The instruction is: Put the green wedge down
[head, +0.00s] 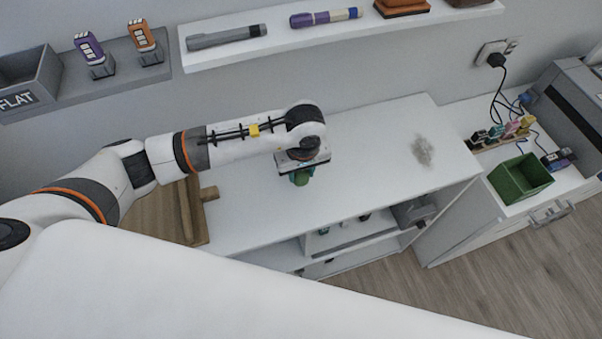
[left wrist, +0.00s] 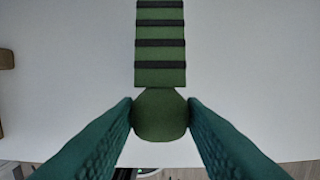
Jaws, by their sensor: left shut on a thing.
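The green wedge (left wrist: 160,62) shows in the left wrist view as a green strip with dark cross bars and a rounded end. My left gripper (left wrist: 160,116) is shut on the rounded end, with a teal finger on each side. In the head view my left gripper (head: 301,179) points down over the white desk top (head: 370,150), with a little green showing below it. My wrist hides most of the wedge there. I cannot tell whether the wedge touches the desk. My right gripper is not in view.
A wooden piece (head: 192,208) lies on the desk's left part. A grey smudge (head: 422,151) marks the right part. A green bin (head: 520,178) stands on the cabinet at right. A wall shelf (head: 280,40) with flashlights runs behind. The desk right of my gripper is clear.

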